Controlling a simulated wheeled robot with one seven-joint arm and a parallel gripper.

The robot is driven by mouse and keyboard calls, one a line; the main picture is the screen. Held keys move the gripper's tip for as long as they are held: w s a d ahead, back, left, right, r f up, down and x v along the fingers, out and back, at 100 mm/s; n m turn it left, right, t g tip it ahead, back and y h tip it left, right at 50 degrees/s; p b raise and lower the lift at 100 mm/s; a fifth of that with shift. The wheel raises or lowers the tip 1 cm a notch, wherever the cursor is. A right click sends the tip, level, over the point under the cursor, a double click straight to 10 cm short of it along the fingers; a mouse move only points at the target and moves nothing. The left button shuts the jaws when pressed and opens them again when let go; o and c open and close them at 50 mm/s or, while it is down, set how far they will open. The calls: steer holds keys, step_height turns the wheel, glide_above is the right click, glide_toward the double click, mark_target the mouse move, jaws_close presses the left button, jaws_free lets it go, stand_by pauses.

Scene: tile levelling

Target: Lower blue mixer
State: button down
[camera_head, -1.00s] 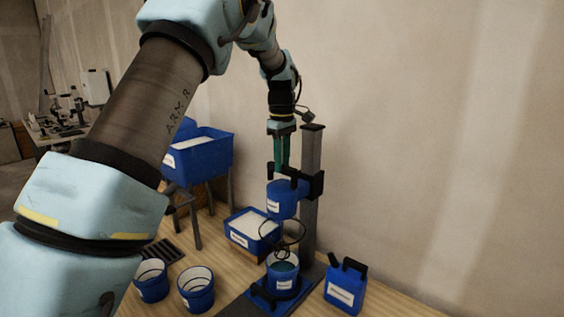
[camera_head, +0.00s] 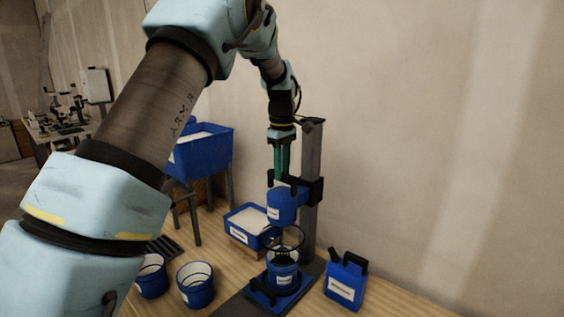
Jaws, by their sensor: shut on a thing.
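The blue mixer (camera_head: 282,207) is a blue head with a white label, carried by a black bracket on a dark upright column (camera_head: 311,155). Its wire whisk (camera_head: 287,240) hangs below, with the lower end inside the blue bucket (camera_head: 283,275) on the stand's base. My gripper (camera_head: 281,178) points down with green fingers at the top of the mixer. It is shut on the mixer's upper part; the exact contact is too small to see.
A blue jug (camera_head: 346,281) stands to the right of the stand. Two blue buckets (camera_head: 195,284) (camera_head: 151,275) stand to the left. A blue bin of white material (camera_head: 248,226) sits behind, and a raised blue bin (camera_head: 203,153) stands on legs. A wall is behind.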

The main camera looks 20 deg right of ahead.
mark_target(282, 191)
step_height(282, 191, down, 8)
steer(key=shift+f+b, duration=0.2)
steer(key=shift+b, duration=1)
steer(key=shift+s, duration=0.1)
steer(key=c, duration=0.9)
jaws_free()
steer(key=shift+f, duration=0.15)
steer(key=shift+o, duration=1.1)
steer(key=shift+r, duration=0.25)
step_height(282, 191, up, 11)
steer(key=shift+f+b, duration=0.2)
steer(key=shift+b, duration=0.95)
